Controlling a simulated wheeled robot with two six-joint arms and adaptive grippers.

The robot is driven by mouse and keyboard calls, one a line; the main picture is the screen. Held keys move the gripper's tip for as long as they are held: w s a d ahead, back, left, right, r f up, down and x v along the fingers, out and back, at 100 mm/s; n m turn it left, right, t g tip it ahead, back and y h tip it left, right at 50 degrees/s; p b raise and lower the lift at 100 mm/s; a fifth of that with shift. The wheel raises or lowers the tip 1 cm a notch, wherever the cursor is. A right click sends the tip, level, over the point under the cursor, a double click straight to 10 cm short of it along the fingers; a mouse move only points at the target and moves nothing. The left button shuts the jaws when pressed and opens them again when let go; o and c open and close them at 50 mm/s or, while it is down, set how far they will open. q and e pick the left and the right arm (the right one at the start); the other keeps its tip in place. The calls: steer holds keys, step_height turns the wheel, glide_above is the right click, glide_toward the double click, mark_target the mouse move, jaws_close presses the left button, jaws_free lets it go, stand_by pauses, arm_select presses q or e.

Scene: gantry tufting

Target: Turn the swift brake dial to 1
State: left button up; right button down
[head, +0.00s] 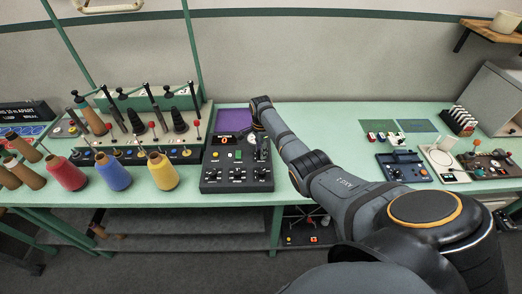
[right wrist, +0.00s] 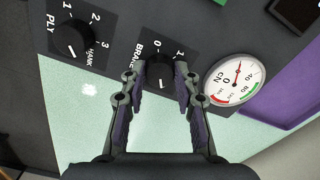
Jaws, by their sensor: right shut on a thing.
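The brake dial (right wrist: 160,80) is a black knob on a dark plate marked BRAKE, 0 and 1, in the right wrist view. My right gripper (right wrist: 161,82) has its two fingers on either side of the knob and is shut on it. The fingers cover part of the knob, and I cannot tell for sure which mark it points to. In the head view my right gripper (head: 259,142) is at the right side of the black control panel (head: 211,173), and it hides the dial there. My left gripper is not in view.
A PLY/HANK dial (right wrist: 72,40) and a round cN gauge (right wrist: 237,82) flank the brake dial. Red (head: 65,173), blue (head: 113,172) and yellow (head: 162,171) yarn cones stand left of the panel. The green table (head: 330,118) is clear behind my right arm.

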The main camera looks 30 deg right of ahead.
steer(key=shift+r+n, duration=0.1)
steer(key=shift+n, duration=0.2)
steer(key=shift+n+p, duration=0.5)
steer(key=shift+n, duration=0.5)
steer(key=n+p, duration=0.1)
steer(key=n, duration=0.2)
steer(key=shift+n, duration=0.4)
steer(key=n, duration=0.3)
steer(key=shift+n, duration=0.3)
steer(key=n, duration=0.3)
steer(key=shift+w+n+p, duration=0.1)
steer(key=shift+n+p, duration=0.2)
steer(key=shift+p, duration=0.1)
steer(key=n, duration=1)
